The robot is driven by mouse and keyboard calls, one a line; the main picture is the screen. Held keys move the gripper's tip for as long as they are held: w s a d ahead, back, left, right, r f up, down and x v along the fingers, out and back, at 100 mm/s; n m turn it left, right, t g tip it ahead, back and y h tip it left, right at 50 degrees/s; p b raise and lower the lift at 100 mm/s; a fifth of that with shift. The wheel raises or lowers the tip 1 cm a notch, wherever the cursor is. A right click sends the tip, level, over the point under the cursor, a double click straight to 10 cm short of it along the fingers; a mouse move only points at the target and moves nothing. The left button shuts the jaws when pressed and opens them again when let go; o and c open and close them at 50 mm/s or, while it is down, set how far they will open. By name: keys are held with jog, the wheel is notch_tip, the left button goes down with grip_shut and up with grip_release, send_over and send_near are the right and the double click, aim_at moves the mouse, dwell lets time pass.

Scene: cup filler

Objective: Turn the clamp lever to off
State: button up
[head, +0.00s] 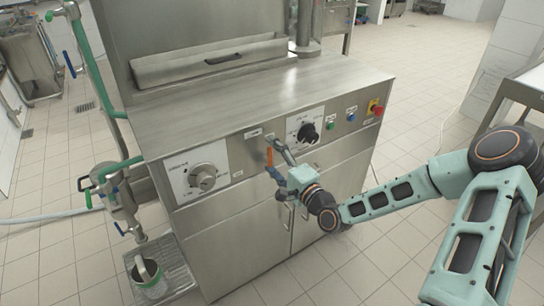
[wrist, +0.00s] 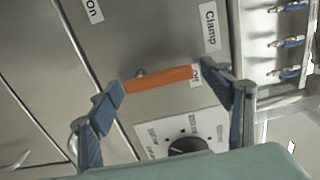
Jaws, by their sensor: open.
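The clamp lever (head: 269,157) is a slim orange handle on the steel front panel of the machine, between two dials. In the wrist view the orange lever (wrist: 158,79) lies between my blue-padded fingers, its left end close to the left fingertip. My gripper (head: 277,164) is at the panel in front of the lever. In the wrist view my gripper (wrist: 166,93) is open, its fingers on either side of the lever. I cannot tell whether either pad touches it. A "Clamp" label (wrist: 210,26) and an "On" label (wrist: 92,10) show; another label by the lever's right end is partly hidden.
A black-knobbed dial (head: 308,132) is right of the lever, with buttons and a red emergency stop (head: 376,107) beyond. A grey dial (head: 203,177) is on the left. Pipes and a valve (head: 113,186) stand at the machine's left side. The tiled floor in front is open.

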jog(key=v, duration=1.2)
jog(key=shift+f, duration=0.1)
